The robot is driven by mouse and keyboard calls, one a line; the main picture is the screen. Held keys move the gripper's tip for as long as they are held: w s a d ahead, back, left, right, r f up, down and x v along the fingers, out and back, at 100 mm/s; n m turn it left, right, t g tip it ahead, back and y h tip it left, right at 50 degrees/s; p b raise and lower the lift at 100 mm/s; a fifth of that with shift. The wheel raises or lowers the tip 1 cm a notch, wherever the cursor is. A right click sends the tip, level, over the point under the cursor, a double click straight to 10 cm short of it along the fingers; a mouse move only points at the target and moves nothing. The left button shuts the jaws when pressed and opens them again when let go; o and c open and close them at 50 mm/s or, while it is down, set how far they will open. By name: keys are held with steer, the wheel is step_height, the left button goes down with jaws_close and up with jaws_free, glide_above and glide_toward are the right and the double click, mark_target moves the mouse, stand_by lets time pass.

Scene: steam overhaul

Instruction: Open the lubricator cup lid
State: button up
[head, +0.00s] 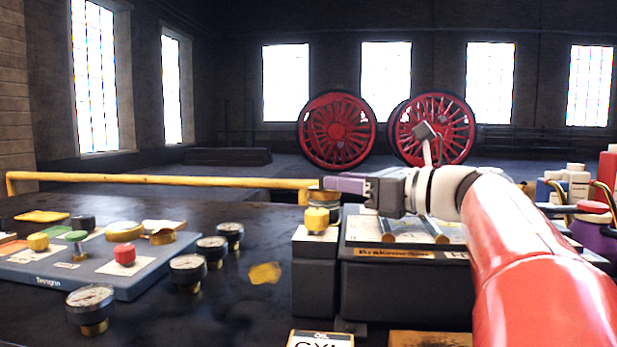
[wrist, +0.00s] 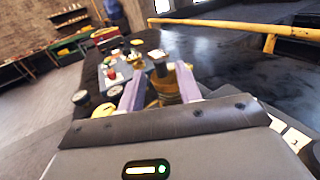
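A brass cup with a dark top, which looks like the lubricator cup (head: 325,198), stands at the near end of the yellow rail in the head view, partly behind a yellow knob. In the wrist view the brass cup (wrist: 167,88) shows between my purple fingers, with its dark lid (wrist: 160,68) on the far side. Whether the lid is raised is too small to tell. My gripper (head: 330,184) is level, pointing left, just above and beside the cup. In the wrist view its fingers (wrist: 160,80) are apart, with no clear contact on the cup.
A blue-grey board (head: 130,275) with coloured knobs lies at left. Several gauges (head: 188,270) stand beside it. A yellow rail (head: 160,179) runs behind. Bottles (head: 578,182) stand at right.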

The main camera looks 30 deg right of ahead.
steer(key=shift+x, duration=2.4)
steer(key=shift+c, duration=0.2)
steer(key=shift+p, duration=0.3)
jaws_close()
